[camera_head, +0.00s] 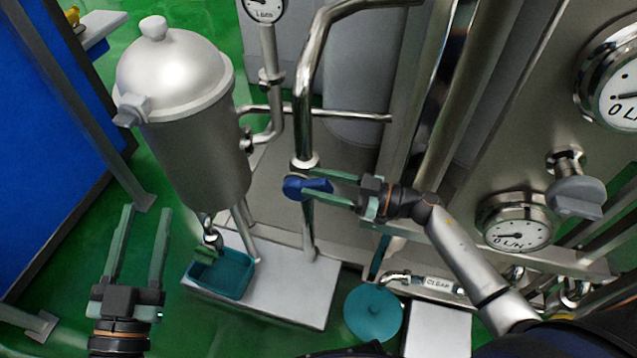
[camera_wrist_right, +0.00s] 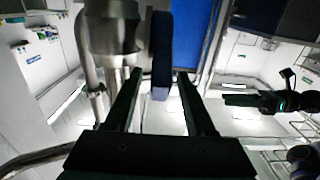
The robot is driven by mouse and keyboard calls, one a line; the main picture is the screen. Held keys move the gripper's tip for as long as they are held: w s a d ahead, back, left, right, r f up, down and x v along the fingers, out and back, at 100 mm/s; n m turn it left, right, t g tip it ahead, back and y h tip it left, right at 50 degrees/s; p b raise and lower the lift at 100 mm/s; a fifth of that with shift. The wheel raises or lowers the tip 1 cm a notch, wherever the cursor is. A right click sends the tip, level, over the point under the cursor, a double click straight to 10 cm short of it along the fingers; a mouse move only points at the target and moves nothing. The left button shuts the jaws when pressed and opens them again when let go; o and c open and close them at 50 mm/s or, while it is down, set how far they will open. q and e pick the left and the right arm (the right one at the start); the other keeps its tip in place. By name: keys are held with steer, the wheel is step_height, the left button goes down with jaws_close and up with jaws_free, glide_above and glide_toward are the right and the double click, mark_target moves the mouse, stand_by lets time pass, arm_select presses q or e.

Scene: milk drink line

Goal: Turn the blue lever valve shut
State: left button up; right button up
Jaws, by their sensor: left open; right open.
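The blue lever valve (camera_head: 308,187) sits on a vertical steel pipe near the middle of the head view. My right gripper (camera_head: 317,188) reaches it from the right, open, with one finger on each side of the lever. In the right wrist view the blue lever (camera_wrist_right: 161,45) stands between the two open fingers (camera_wrist_right: 160,73), with slight gaps; I cannot tell if either finger touches it. My left gripper (camera_head: 146,210) is open and empty at the lower left.
A steel lidded tank (camera_head: 190,130) stands left of the valve, with a teal tray (camera_head: 222,275) below its outlet. A curved steel pipe (camera_head: 304,90) rises above the valve. Gauges (camera_head: 517,222) and a grey-handled valve (camera_head: 577,192) lie to the right. A teal round lid (camera_head: 373,313) is below.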

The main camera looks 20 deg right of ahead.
steer(key=shift+w+a, duration=0.15)
steer(key=shift+c, duration=0.3)
jaws_close()
stand_by(1.1)
